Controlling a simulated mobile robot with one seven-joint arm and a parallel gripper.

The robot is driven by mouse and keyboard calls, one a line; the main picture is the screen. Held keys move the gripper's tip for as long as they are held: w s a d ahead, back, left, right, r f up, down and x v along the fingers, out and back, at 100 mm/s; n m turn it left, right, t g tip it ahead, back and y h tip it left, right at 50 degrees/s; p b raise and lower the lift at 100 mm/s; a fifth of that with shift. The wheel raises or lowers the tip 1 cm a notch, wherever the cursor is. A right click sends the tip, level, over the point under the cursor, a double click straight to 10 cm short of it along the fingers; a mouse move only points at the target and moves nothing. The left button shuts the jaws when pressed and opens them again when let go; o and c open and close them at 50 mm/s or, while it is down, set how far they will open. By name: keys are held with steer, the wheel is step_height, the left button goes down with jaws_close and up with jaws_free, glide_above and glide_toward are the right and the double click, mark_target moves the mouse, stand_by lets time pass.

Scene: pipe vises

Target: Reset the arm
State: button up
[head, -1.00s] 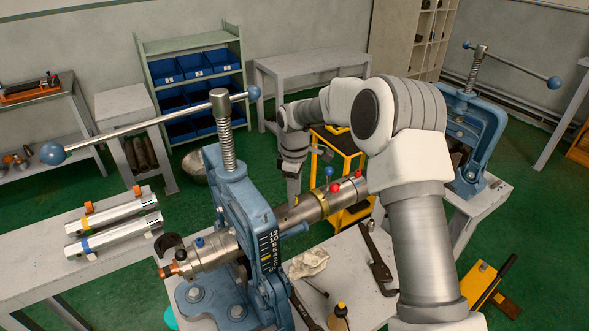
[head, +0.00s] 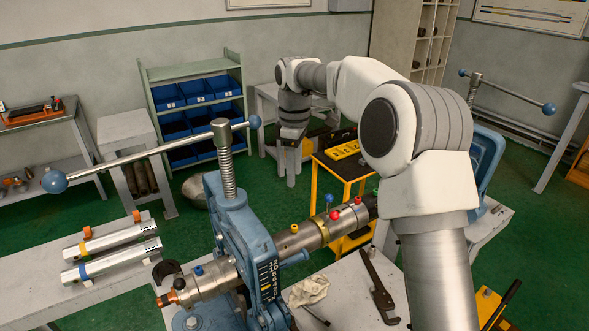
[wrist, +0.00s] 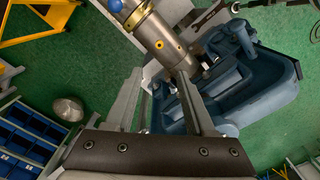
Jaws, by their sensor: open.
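My gripper (head: 291,160) hangs at the end of my raised arm in the head view, fingers downward, beyond the blue pipe vise and left of the yellow cart. In the wrist view my gripper (wrist: 160,90) has its two fingers apart with nothing held between them. The steel pipe tool (head: 315,235), with blue, red and yellow knobs, lies through the near blue vise (head: 240,235), apart from my gripper. The wrist view also shows the steel pipe tool (wrist: 165,40) and a blue vise (wrist: 245,95) beyond the fingers.
A yellow cart (head: 341,178) stands close to my gripper. Behind are a shelf with blue bins (head: 190,90) and a grey table (head: 268,97). A second blue vise (head: 487,165) is partly behind my arm. A wrench (head: 378,285) and cloth (head: 309,290) lie on the near bench.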

steer(key=s+d+r+m+t, duration=0.2)
steer(key=s+d+r+m, duration=0.25)
steer(key=s, duration=0.35)
steer(key=s+d+r+m+t, duration=0.1)
steer(key=s+d+r+m, duration=0.2)
steer(key=s+d+r, duration=0.4)
steer(key=s+d+f+m+t, duration=0.1)
steer(key=s+f+m, duration=0.1)
steer(key=s, duration=0.4)
steer(key=s+d+f+m, duration=0.2)
steer(key=s+m, duration=0.1)
steer(key=s, duration=0.3)
steer(key=s+d+f+m+t, duration=0.1)
steer(key=s+d+m, duration=0.1)
steer(key=s, duration=0.4)
steer(key=shift+s+d+f+m+t, duration=0.15)
steer(key=shift+s+f+m+t, duration=0.15)
steer(key=shift+f+m, duration=0.1)
